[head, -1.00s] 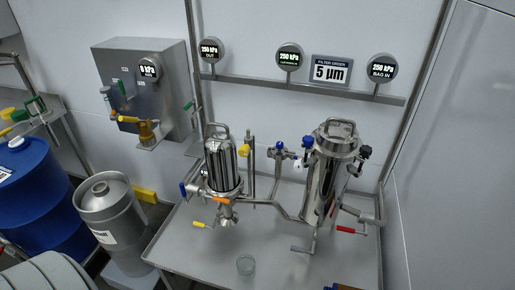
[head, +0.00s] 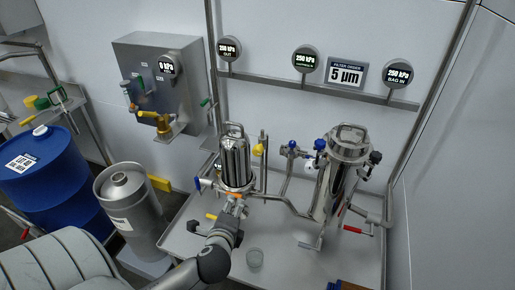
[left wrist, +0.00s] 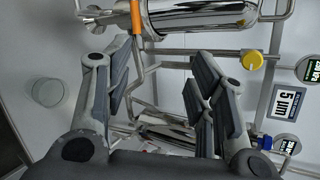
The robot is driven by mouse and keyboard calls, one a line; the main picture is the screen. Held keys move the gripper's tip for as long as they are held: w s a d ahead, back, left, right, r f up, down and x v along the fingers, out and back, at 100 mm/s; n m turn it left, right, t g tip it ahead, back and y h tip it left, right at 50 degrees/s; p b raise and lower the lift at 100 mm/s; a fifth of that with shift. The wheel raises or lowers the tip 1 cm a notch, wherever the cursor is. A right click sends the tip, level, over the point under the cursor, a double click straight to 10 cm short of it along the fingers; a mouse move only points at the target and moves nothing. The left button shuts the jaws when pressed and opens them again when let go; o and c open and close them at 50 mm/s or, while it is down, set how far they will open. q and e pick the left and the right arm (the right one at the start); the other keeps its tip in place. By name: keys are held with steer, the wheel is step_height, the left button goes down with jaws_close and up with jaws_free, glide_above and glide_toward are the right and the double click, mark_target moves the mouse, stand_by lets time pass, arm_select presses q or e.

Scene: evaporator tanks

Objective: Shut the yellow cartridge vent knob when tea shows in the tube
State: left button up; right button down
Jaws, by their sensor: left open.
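The yellow vent knob (head: 258,150) sits on a thin upright pipe just right of the shiny cartridge housing (head: 236,165). In the left wrist view the yellow knob (left wrist: 251,60) lies right of and beyond my fingers. I cannot make out tea in the tube (head: 264,140) beside the knob. My left gripper (head: 235,203) is in front of the housing's lower part, below and left of the knob, and hides some of the fittings there. In the left wrist view my left gripper (left wrist: 165,72) is open, with nothing between its fingers. My right gripper is not in view.
A larger steel housing (head: 345,165) with a red lever (head: 358,230) stands at right. A glass beaker (head: 254,258) stands on the bench near my arm. An orange handle (left wrist: 137,17) is close to my fingers. Gauges (head: 305,59) line the wall rail.

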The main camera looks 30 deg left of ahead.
mark_target(256, 152)
arm_select(q)
steer(key=w+a+r+m+t, duration=0.1)
steer(key=w+r+m+t, duration=0.1)
steer(key=w+m, duration=0.3)
steer(key=w+a+r+m+t+h+p, duration=0.1)
steer(key=w+r+m+t, duration=0.1)
steer(key=w+m, duration=0.4)
steer(key=w+a+r+m+t, duration=0.1)
steer(key=w+r+m+t, duration=0.1)
steer(key=w+m, duration=0.3)
steer(key=shift+w+r+m+h, duration=0.2)
steer(key=shift+w+r, duration=0.25)
steer(key=shift+w, duration=0.25)
steer(key=shift+w+r+m+h, duration=0.1)
steer(key=shift+w+r+h, duration=0.1)
steer(key=shift+w+r, duration=0.4)
steer(key=shift+f, duration=0.15)
steer(key=c, duration=1)
